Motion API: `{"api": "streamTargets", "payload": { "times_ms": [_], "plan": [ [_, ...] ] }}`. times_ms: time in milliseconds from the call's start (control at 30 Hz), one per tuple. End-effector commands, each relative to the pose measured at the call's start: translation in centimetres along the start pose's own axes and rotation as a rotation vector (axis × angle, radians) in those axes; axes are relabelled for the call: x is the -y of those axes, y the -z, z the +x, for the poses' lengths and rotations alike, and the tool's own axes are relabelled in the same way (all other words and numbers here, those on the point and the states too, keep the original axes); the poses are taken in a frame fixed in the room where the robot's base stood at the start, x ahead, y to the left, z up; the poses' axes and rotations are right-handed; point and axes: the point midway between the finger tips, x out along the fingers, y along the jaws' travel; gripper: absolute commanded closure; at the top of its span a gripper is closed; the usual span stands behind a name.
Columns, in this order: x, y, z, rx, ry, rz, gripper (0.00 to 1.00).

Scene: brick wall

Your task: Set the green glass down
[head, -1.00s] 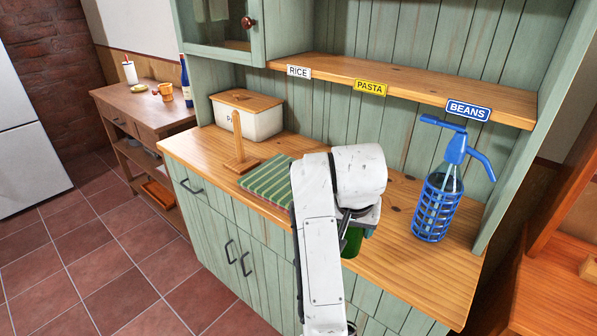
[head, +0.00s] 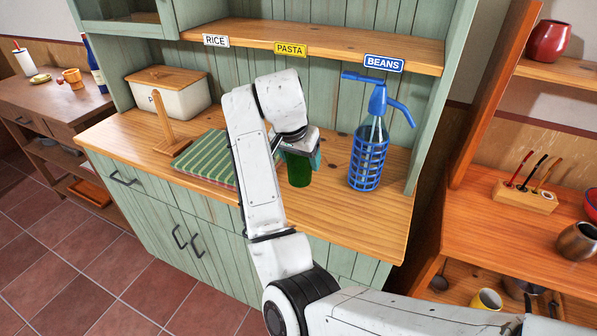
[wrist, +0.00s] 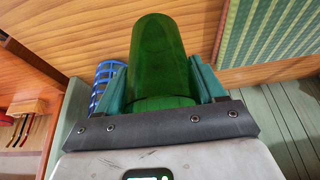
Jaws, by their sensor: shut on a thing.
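The green glass (head: 299,170) is between the fingers of my gripper (head: 300,152) in the head view, over the wooden counter (head: 385,215) of the green cabinet. In the wrist view the glass (wrist: 158,65) fills the space between the teal fingers, and my gripper (wrist: 160,95) is shut on it. The glass looks upright in the head view. I cannot tell whether its base touches the counter. My arm hides part of the counter and cabinet front.
A blue caged siphon bottle (head: 370,150) stands right of the glass. A green striped cloth (head: 205,158) lies to the left, beside a wooden holder (head: 168,125) and a white bin (head: 165,95). A shelf (head: 330,48) hangs above. Bare counter shows at the front right.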

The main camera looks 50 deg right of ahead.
Motion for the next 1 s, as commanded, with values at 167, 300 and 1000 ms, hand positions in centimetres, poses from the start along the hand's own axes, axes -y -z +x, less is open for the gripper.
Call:
{"api": "streamTargets", "payload": {
  "times_ms": [167,300,1000],
  "plan": [
    [0.9,0.8,3.4,0.003,-0.004,-0.001,0.67],
    [1.3,1.2,4.8,0.001,-0.002,-0.001,0.67],
    [1.6,0.1,8.7,0.001,-0.001,0.0,0.67]
  ]
}}
